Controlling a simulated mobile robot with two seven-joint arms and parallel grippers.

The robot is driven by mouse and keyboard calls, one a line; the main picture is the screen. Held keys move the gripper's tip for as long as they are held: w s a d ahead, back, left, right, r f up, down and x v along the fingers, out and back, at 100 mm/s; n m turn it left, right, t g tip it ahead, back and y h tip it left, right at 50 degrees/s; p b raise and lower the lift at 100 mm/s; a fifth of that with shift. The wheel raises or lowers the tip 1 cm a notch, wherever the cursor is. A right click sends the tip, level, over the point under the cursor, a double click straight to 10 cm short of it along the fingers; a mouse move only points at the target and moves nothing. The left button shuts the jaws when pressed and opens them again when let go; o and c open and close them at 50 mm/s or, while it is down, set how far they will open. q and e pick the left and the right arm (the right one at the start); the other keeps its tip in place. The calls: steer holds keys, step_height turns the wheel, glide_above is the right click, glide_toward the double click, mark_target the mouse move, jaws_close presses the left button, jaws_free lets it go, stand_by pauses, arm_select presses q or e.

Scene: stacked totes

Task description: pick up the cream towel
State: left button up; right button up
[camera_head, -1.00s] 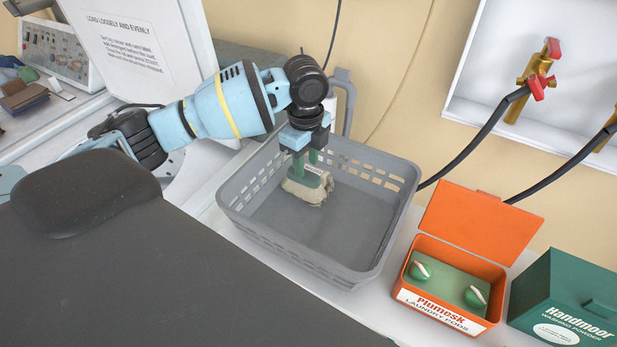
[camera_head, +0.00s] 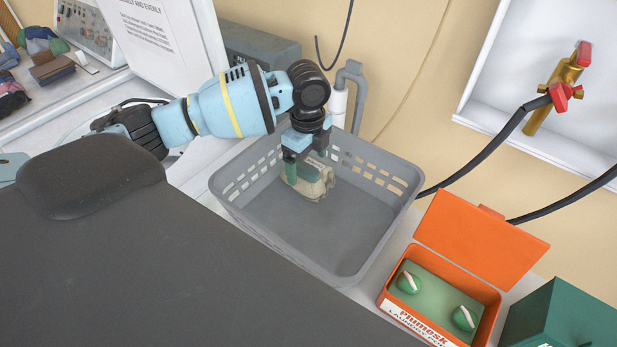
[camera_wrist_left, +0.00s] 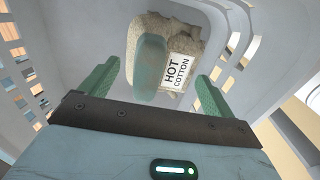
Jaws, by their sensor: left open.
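The cream towel (camera_head: 318,184) is a small folded bundle on the floor of the grey basket (camera_head: 240,231), near its back left part. In the left wrist view the towel (camera_wrist_left: 200,38) carries a white label reading "HOT COTTON", and a green rounded shape (camera_wrist_left: 150,68) lies across its left side. My left gripper (camera_head: 306,172) points down into the basket, right at the towel and partly hiding it. In the wrist view its green fingers (camera_wrist_left: 156,92) are spread apart, with the towel ahead between them; I see no contact. My right gripper is out of view.
An orange box (camera_head: 392,296) with its lid up holds two green and white pods, right of the basket. A green box (camera_head: 570,318) stands farther right. Perforated basket walls surround the gripper. A grey pipe (camera_head: 354,84) rises behind the basket, and black hoses hang at right.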

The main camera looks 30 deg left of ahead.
arm_select(q)
steer(key=shift+w+d+f, duration=0.1)
steer(key=shift+w+f, duration=0.05)
steer(key=shift+f, duration=2.4)
steer(key=shift+c, duration=0.3)
steer(key=c, duration=0.7)
steer(key=shift+r, duration=0.15)
step_height(320, 180, up, 10)
steer(key=shift+f, duration=0.1)
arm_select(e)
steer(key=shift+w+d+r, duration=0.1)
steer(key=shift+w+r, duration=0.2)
